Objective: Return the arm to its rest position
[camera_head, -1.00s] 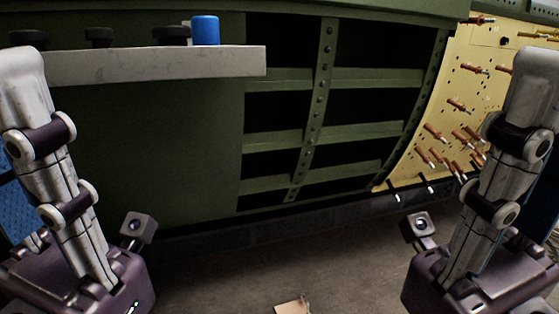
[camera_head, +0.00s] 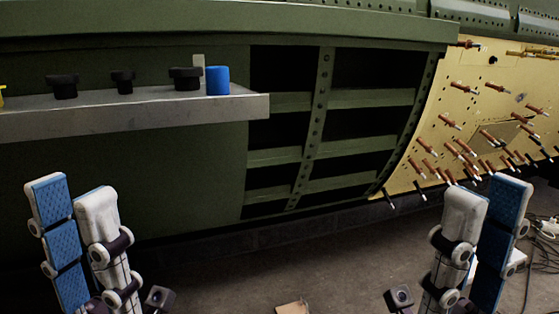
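My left gripper (camera_head: 72,190) is low at the left of the head view, its fingers pointing up. One finger shows its blue pad and the other its white back, with a gap between them and nothing held. My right gripper (camera_head: 488,190) stands in a mirrored pose at the lower right, also open and empty. Both are in front of the green fuselage panel (camera_head: 130,180) and touch nothing that I can see. The rest of both arms is out of view.
A grey shelf (camera_head: 120,119) at the left holds a blue cylinder (camera_head: 217,80) and several black parts (camera_head: 185,78). The open green rib frame (camera_head: 316,125) is in the middle. A yellow panel (camera_head: 470,105) with several copper-coloured pins is at the right. A light brown piece (camera_head: 293,307) lies on the floor.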

